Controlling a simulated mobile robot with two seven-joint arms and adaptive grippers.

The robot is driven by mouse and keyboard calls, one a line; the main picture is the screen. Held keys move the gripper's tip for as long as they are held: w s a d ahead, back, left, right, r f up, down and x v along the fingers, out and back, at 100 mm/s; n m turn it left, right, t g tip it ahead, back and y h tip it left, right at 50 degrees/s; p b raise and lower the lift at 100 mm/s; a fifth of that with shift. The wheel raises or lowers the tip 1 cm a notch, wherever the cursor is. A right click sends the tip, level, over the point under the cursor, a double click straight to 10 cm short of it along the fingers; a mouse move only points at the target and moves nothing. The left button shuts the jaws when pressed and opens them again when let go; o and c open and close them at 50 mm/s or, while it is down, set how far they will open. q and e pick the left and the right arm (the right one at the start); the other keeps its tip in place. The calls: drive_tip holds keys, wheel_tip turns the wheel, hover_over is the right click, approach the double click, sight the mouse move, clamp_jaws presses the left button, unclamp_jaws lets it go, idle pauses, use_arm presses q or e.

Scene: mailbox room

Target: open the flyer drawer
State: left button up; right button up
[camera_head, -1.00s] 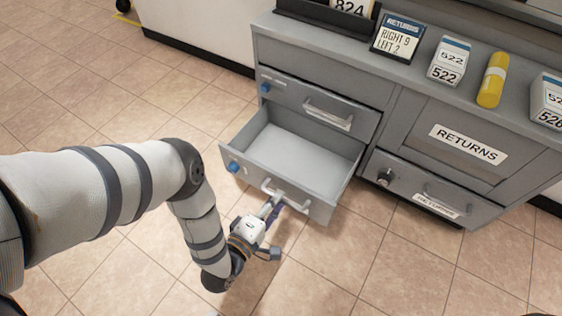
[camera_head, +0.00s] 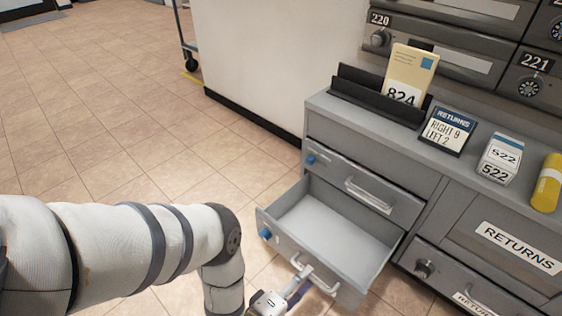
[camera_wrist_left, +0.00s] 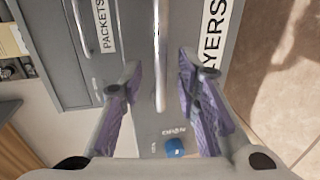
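The flyer drawer (camera_head: 330,226) is the lower left drawer of the grey cabinet. It stands pulled out, and its inside looks empty. Its front shows in the left wrist view with a label ending "YERS" (camera_wrist_left: 214,35) and a blue knob (camera_wrist_left: 174,147) by the word "OPEN". My left gripper (camera_head: 299,287) is at the drawer's front, by its handle. In the left wrist view the two fingers of the left gripper (camera_wrist_left: 160,73) are apart, with the handle bar (camera_wrist_left: 160,50) between them and gaps on both sides. My right gripper is out of view.
A closed drawer (camera_head: 362,187) marked "PACKETS" in the left wrist view is above. The returns door (camera_head: 490,232) is at right. A black tray (camera_head: 375,94) with a yellow envelope (camera_head: 412,72), a returns sign (camera_head: 450,131) and a yellow tube (camera_head: 548,183) stand on top. Left floor is clear.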

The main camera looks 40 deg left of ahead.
use_arm(q)
drive_tip(key=v, duration=1.1)
drive_tip(key=shift+s, duration=0.15)
